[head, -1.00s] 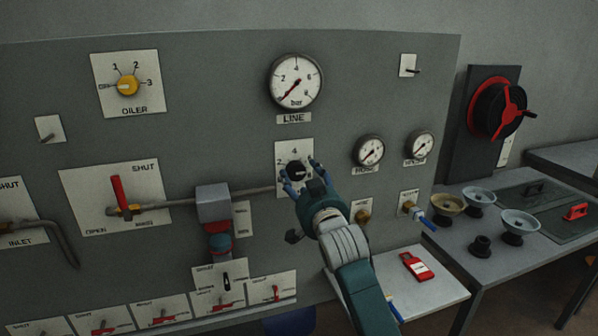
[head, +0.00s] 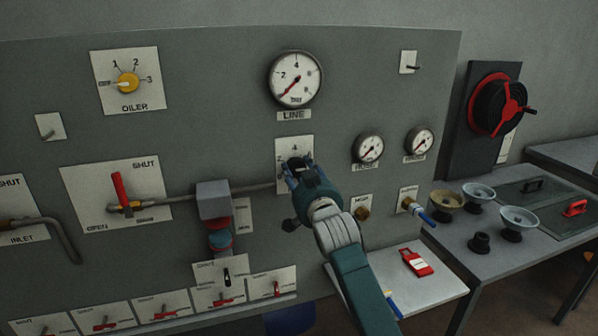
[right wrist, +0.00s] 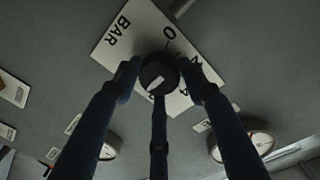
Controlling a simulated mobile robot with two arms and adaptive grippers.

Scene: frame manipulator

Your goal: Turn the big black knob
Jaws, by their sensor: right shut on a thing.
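The big black knob (right wrist: 158,72) sits on a white square plate (right wrist: 125,42) marked BAR with numbers, below the LINE gauge. In the head view the knob (head: 296,163) is mostly hidden by my right gripper. My right gripper (head: 299,168) is shut on the knob, its dark fingers on either side of it. In the right wrist view the fingers (right wrist: 160,80) close around the knob, and a white mark shows on its face. My left gripper is not in view.
The LINE gauge (head: 295,79) is above the knob, its red needle pointing low left. Two smaller gauges (head: 369,148) are to the right. A pipe and grey box (head: 213,202) are to the left. A bench (head: 470,232) with several bowls stands at the right.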

